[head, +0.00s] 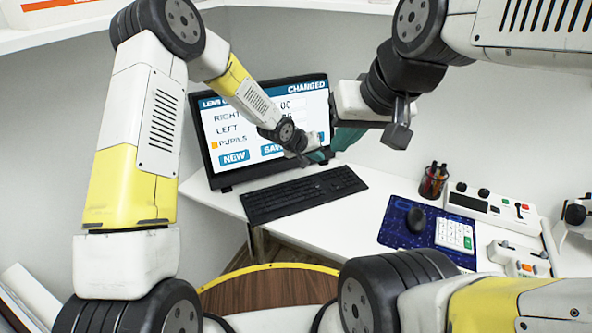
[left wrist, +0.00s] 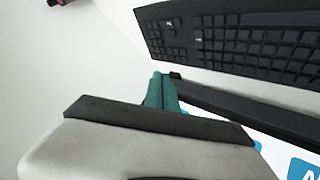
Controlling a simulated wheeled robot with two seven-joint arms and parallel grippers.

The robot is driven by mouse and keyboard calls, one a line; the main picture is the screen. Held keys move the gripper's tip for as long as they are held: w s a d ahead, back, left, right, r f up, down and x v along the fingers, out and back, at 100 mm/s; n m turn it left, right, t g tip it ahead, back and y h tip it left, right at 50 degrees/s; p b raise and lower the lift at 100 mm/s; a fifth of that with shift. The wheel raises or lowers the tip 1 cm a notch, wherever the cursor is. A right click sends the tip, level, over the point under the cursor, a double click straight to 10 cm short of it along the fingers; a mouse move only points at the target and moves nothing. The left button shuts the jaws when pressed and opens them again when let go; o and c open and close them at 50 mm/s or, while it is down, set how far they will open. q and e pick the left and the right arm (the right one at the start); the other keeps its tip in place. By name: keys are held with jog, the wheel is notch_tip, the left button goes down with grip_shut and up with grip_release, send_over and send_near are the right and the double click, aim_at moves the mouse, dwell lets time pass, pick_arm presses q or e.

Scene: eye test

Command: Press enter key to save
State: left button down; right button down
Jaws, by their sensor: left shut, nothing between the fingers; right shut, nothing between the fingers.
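The black keyboard (head: 280,202) lies on the white desk in front of the monitor (head: 213,145). It also shows upside down in the left wrist view (left wrist: 235,42). I cannot pick out the enter key. The screen shows "CHANGED", rows for right, left and pupils, and "NEW" and "SAVE" buttons, partly covered by my left arm. My left gripper (head: 317,156), with teal fingertips, is shut and empty in front of the screen's lower right, above the keyboard's far side. Its teal fingers (left wrist: 160,91) also show in the left wrist view, apart from the keys. My right gripper (head: 347,138) is shut and empty right of the screen.
Right of the keyboard lie a blue mat (head: 396,236), a dark mouse (head: 416,219) and a white keypad (head: 454,235). A pen cup (head: 433,183) and a control panel (head: 490,206) stand behind. The desk between keyboard and mat is clear.

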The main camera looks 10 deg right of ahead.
aim_at(316, 189)
pick_arm(q)
jog(key=shift+w+f, duration=0.1)
jog(key=shift+f, duration=0.35)
jog(key=shift+f, duration=4.4)
jog(key=shift+f, duration=0.4)
jog(key=shift+f, duration=0.45)
jog(key=shift+r, duration=0.9)
